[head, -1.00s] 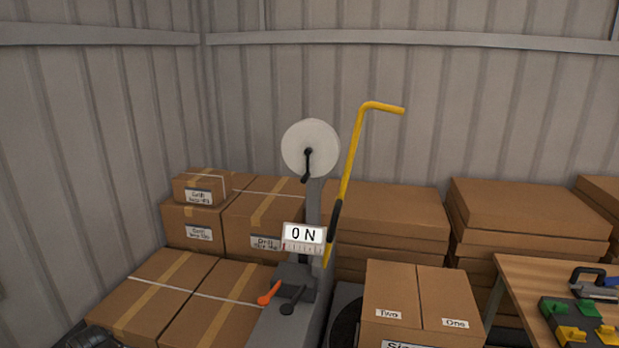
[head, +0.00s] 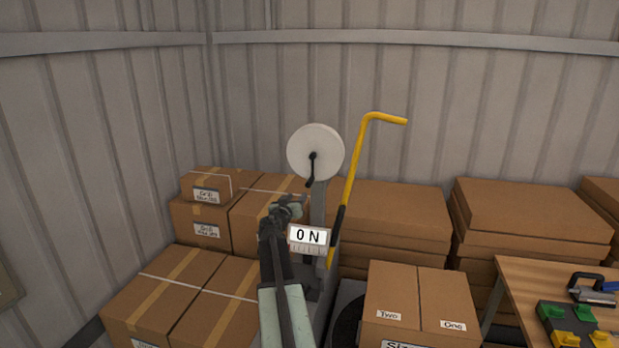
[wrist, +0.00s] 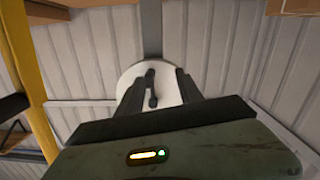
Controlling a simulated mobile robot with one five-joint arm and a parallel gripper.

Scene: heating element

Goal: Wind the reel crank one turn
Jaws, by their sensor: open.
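The reel (head: 327,140) is a white disc on a grey post. Its black crank (head: 311,168) hangs from the hub, with the handle end low and slightly left. My gripper (head: 288,207) is left of the post, below the reel and apart from the crank. In the wrist view, the reel (wrist: 135,76) and its crank (wrist: 152,88) show beyond the two dark fingers of my gripper (wrist: 158,90). The fingers are spread, with nothing held. The crank appears between them in that view, at a distance.
A white sign reading "0 N" (head: 309,236) is on the post below the reel. A yellow bent bar (head: 355,165) stands just right of the post. Cardboard boxes (head: 180,285) fill the left, and others (head: 395,212) stand behind. A wooden table (head: 518,300) is at the right.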

